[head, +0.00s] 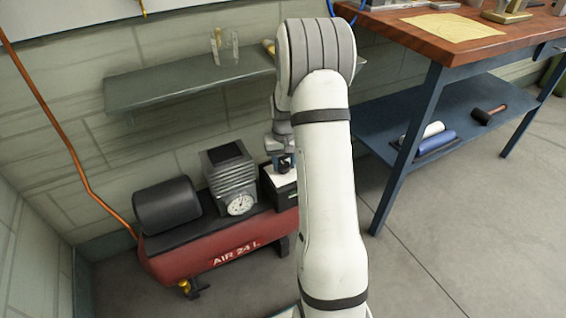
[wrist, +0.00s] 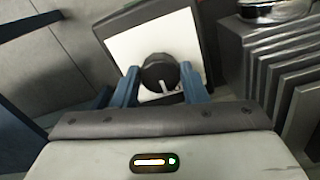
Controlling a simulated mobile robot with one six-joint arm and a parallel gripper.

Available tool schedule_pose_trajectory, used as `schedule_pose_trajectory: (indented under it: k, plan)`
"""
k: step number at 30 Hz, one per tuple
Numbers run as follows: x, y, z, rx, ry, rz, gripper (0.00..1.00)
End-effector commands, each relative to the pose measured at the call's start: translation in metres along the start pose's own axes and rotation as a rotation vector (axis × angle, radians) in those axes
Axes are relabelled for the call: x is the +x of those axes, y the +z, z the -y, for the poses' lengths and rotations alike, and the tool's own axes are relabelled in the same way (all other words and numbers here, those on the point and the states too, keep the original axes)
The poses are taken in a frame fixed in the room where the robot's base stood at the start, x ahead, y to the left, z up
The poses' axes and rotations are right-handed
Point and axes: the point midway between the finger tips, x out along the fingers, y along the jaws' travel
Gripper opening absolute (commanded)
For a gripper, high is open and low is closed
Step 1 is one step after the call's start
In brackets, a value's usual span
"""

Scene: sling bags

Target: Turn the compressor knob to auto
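The compressor knob (wrist: 159,72) is round and black, with a white pointer line towards the bottom of the wrist view. It sits on a white plate (wrist: 125,50) on a dark box. My gripper (wrist: 160,78) has one blue finger on each side of the knob, apart from each other. A narrow gap seems to show between fingers and knob. In the head view the red compressor (head: 190,262) stands on the floor by the wall. My gripper (head: 283,162) is at its right end, at the dark box (head: 279,194); the knob cannot be made out there.
A ribbed grey pump head (head: 231,177) with a round gauge (head: 240,205) stands left of the box. A wall shelf (head: 170,84) hangs above the compressor. A workbench (head: 440,50) with a lower shelf stands at the right. The floor in front is clear.

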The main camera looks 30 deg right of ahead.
Motion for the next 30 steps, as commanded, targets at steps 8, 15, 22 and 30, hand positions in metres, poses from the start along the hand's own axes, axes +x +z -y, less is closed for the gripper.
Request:
schedule_pose_trajectory:
  k: [8,15,22,30]
  plan:
    - [-0.0001,0.0,0.0003,-0.001,0.0,0.0,0.16]
    - [-0.0007,0.0,0.0006,0.013,0.0,0.0,0.14]
    - [-0.002,0.0002,0.0009,0.105,0.0,0.001,0.14]
    - [-0.003,0.0003,0.0016,0.325,0.0,0.002,0.14]
